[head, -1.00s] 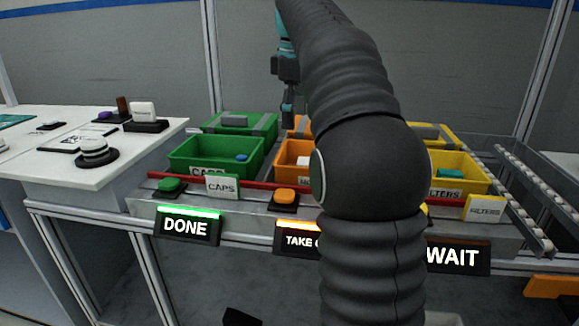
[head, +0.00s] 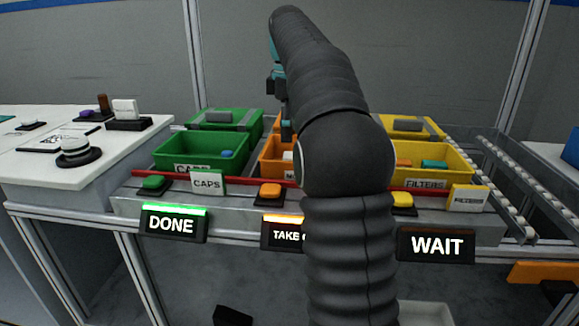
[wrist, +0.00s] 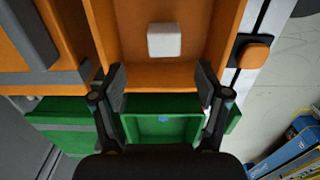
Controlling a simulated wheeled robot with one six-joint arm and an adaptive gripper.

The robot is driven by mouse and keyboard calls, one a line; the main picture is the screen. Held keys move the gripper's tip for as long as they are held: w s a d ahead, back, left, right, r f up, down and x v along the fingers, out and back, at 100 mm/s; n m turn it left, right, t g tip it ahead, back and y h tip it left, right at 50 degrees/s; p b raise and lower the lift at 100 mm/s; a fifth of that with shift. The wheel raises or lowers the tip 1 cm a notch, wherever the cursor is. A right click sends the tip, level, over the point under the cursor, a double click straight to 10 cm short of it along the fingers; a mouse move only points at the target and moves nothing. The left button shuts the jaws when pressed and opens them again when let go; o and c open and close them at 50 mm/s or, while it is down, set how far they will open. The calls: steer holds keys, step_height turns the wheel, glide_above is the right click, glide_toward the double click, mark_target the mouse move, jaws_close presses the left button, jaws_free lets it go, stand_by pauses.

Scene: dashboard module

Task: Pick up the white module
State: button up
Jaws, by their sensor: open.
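The white module (wrist: 165,40) is a small pale block lying on the floor of the orange bin (wrist: 160,74). In the head view a bit of it (head: 288,155) shows in the orange bin (head: 275,158), mostly hidden behind my arm. My gripper (wrist: 162,85) is open and empty in the wrist view. Its two fingers are spread apart, with the module ahead of them and apart from them. In the head view my gripper is largely hidden behind my arm; only teal and dark parts show above the bin.
A green bin labelled CAPS (head: 200,150) stands left of the orange one, and a yellow bin labelled FILTERS (head: 435,165) stands right. A red rail (head: 240,184) and buttons run along the front. A white table (head: 50,170) is at the left.

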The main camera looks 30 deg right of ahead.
steer(key=shift+s+f+b, duration=0.2)
steer(key=shift+f+b, duration=0.25)
steer(key=shift+f, duration=1.35)
steer(key=shift+s+f+b, duration=0.15)
steer(key=shift+f+b, duration=0.3)
steer(key=shift+f, duration=1.3)
steer(key=c, duration=1.2)
